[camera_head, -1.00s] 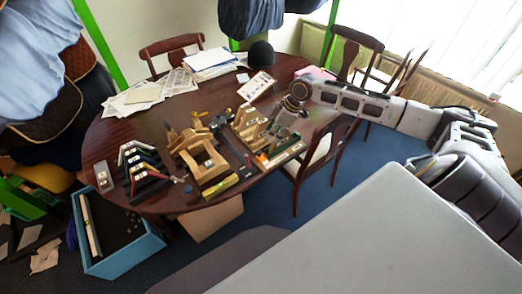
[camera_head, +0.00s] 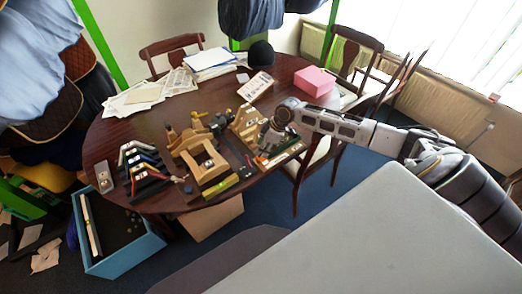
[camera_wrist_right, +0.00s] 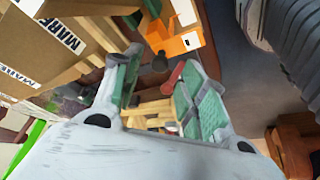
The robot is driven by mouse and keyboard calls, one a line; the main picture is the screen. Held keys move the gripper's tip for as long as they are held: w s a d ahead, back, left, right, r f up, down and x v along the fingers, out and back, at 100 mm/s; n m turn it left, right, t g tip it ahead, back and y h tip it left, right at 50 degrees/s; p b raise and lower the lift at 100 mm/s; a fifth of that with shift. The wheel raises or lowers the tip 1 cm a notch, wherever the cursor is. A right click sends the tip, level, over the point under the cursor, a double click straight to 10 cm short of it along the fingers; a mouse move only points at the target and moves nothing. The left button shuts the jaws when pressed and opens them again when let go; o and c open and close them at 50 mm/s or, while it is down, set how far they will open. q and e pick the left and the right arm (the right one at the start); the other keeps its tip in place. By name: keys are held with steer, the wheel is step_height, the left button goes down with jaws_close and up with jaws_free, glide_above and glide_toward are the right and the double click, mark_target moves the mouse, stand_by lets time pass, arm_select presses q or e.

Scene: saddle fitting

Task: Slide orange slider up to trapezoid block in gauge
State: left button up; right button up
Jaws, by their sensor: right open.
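My right gripper (camera_head: 268,136) is over the right-hand board of the fitting set on the table. In the right wrist view its two green-padded fingers (camera_wrist_right: 160,66) are apart, with nothing held between them. The orange slider (camera_wrist_right: 172,42) lies just beyond the fingertips, with a pale label on it. A small orange patch also shows in the head view (camera_head: 262,158), beside the gripper. The wooden gauge (camera_head: 247,122) stands partly behind the gripper; I cannot make out which part is the trapezoid block. My left gripper is out of view.
Wooden blocks with printed labels (camera_wrist_right: 62,36) are close to the left finger in the wrist view. A wooden frame (camera_head: 205,170) and a rack of coloured strips (camera_head: 140,165) stand to the left. A pink box (camera_head: 314,80) sits at the table's right edge.

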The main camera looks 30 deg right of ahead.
mark_target(264, 159)
steer(key=shift+x, duration=1.3)
jaws_close()
